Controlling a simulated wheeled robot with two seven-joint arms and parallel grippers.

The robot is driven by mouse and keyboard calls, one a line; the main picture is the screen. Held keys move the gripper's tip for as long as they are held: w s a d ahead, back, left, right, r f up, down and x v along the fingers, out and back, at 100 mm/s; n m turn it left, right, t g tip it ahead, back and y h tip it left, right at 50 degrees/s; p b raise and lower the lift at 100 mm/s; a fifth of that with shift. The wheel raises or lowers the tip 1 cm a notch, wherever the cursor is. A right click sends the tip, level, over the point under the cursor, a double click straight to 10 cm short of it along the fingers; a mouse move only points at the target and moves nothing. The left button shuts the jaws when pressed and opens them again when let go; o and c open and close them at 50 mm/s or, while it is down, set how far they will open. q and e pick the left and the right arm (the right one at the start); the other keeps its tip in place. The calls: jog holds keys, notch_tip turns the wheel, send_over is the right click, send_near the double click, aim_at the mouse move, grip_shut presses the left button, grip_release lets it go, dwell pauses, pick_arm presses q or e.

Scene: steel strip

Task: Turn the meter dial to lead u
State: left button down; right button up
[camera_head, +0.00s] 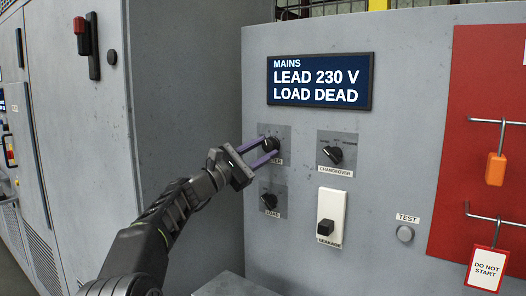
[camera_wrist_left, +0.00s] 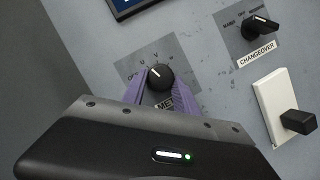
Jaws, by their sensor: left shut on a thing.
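The meter dial (camera_head: 271,143) is a round black knob on a grey plate on the panel. It also shows in the left wrist view (camera_wrist_left: 160,76), where its white mark points up and left, apparently toward the letter U; the plate's letters are small and partly hidden. My left gripper (camera_head: 266,151) has its purple fingers shut on the dial, one on each side. In the left wrist view the fingers (camera_wrist_left: 160,92) partly cover the METER label. My right gripper is not in view. The display (camera_head: 319,81) reads MAINS, LEAD 230 V, LOAD DEAD.
The changeover knob (camera_head: 335,154) is right of the dial, and the load knob (camera_head: 270,198) is below it. A leakage switch (camera_head: 327,226), a test button (camera_head: 404,233) and a red board (camera_head: 485,110) with hanging tags are farther right. A grey cabinet (camera_head: 195,80) stands left.

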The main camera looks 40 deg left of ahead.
pick_arm(q)
jog(key=c, duration=0.9)
grip_release()
jog(key=shift+c, duration=0.2)
jog(key=b+v, duration=0.3)
jog(key=v, duration=0.4)
jog(key=shift+s, duration=0.4)
jog(key=shift+f, duration=0.1)
